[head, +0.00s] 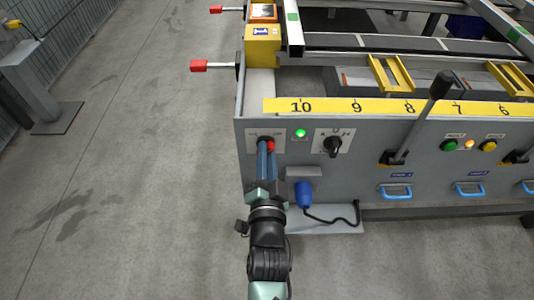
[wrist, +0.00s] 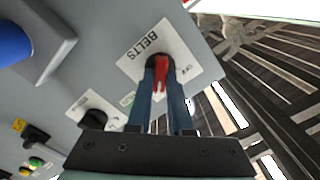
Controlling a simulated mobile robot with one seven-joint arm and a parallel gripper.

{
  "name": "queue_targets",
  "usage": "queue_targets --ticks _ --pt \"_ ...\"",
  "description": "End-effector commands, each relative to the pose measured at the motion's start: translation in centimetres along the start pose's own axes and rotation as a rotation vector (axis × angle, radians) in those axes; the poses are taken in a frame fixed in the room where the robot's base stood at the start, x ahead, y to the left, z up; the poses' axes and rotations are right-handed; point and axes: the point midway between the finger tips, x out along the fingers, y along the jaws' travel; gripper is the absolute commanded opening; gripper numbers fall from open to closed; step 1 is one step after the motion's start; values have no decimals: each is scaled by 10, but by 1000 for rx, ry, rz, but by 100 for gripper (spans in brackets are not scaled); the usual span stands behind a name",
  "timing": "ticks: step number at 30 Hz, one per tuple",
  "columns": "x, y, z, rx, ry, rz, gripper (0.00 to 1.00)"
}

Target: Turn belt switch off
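The belt switch is a red handle (wrist: 161,72) on a dark round base, on a white plate marked BELTS (wrist: 146,47). In the head view the red handle (head: 270,146) shows at the left end of the grey front panel. My gripper (wrist: 160,78) reaches it with two blue fingers, one on each side of the handle, and looks shut on it. The gripper also shows in the head view (head: 266,150). The fingers hide part of the plate, and the handle's exact setting is hard to read. A green lamp (head: 300,133) beside the switch is lit.
Right of the switch is a black rotary knob (head: 333,146). Below it a blue plug (head: 304,194) hangs with a black cable. A black lever (head: 424,112) and lit green and amber buttons (head: 450,145) sit farther right.

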Motion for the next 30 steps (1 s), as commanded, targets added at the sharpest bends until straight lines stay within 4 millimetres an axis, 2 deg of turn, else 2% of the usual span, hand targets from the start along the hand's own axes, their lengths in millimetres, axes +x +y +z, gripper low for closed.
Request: queue_targets --ticks 17,23,30 --pt "0 0 0 -43 0 0 0" --pt "0 -1 0 -155 0 0 0" --pt "0 -2 0 -365 0 0 0"
